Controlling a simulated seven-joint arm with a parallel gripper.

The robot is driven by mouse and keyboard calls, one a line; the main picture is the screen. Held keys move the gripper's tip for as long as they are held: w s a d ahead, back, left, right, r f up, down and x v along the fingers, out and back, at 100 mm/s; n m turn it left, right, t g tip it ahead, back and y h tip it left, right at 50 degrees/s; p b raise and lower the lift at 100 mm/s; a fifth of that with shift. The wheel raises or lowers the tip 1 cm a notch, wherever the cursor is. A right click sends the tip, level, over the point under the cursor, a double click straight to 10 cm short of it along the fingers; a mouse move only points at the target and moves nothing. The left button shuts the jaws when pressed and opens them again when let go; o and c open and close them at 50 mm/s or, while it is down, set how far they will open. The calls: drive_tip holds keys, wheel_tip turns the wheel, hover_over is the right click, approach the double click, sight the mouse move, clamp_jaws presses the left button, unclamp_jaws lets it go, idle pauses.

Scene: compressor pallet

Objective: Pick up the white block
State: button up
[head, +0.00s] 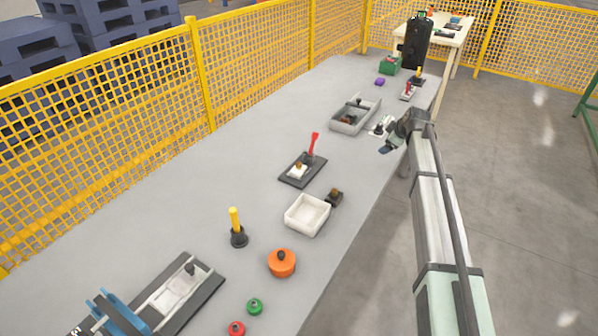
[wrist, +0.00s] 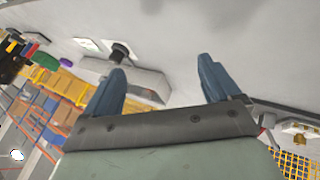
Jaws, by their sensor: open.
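In the head view, a small white block (head: 298,173) with a brownish spot on top sits on a dark plate (head: 290,181) beside a red upright handle (head: 314,146). A similar white piece (wrist: 296,128) shows at the right edge of the wrist view. My gripper (head: 384,138) is near the table's right edge, to the right of and farther back than the block, well apart from it. In the wrist view my gripper (wrist: 162,85) has its two blue fingers wide apart, with nothing between them.
A grey tray (head: 345,128) with small parts stands left of my gripper. An empty-looking white bin (head: 307,228), a small dark block (head: 334,196), an orange round part (head: 282,264) and a yellow-handled tool (head: 236,228) lie nearer. A yellow mesh fence (head: 250,60) runs along the far side.

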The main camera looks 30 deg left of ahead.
drive_tip(key=s+a+r+n+g, duration=0.15)
drive_tip(key=s+a+r, duration=0.3)
drive_tip(key=a, duration=0.45)
wheel_tip(320, 180, up, 4)
drive_tip(key=n+g+h, duration=0.4)
drive_tip(key=n+h, duration=0.1)
drive_tip(key=n, duration=0.3)
hover_over(299, 163)
drive_tip(key=f, duration=0.7)
drive_tip(key=shift+s+d+f, duration=0.15)
drive_tip(key=shift+s+d, duration=0.05)
drive_tip(key=shift+s, duration=0.15)
drive_tip(key=shift+w+a+f, duration=0.1)
drive_tip(key=shift+w+f, duration=0.05)
drive_tip(key=shift+f, duration=1.3)
drive_tip(key=shift+w+a+f, duration=0.1)
drive_tip(key=shift+f, duration=1.3)
drive_tip(key=shift+c, duration=0.4)
drive_tip(key=c, duration=0.9)
